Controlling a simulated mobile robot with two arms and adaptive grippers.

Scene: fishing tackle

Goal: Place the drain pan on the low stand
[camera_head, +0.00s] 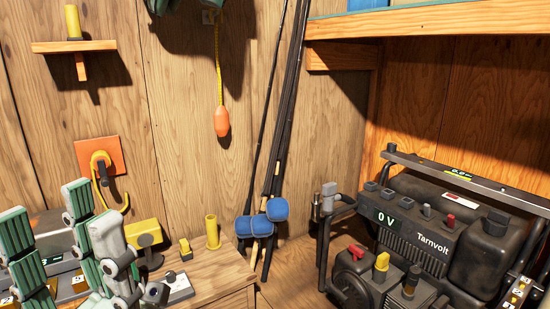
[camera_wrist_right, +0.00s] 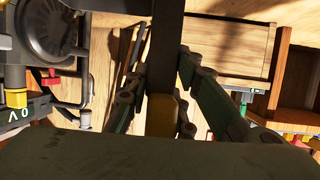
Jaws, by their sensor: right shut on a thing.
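My left gripper (camera_head: 52,218) is at the lower left of the head view, its green-padded fingers spread apart with nothing seen between them. My right gripper (camera_wrist_right: 168,75) shows only in the right wrist view, its green fingers on both sides of a dark bar-like part (camera_wrist_right: 165,45). It is shut on this dark part, and a yellow piece (camera_wrist_right: 162,115) lies between the fingers closer to the palm. I cannot tell whether the dark part belongs to the drain pan. I cannot make out the whole drain pan or the low stand in either view.
A black Tarnvolt generator (camera_head: 415,240) fills the right. Fishing rods (camera_head: 280,120) lean on the back wall. A wooden cabinet top (camera_head: 225,272) holds a yellow cup (camera_head: 212,232) and small parts. An orange float (camera_head: 221,121) hangs on the wall.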

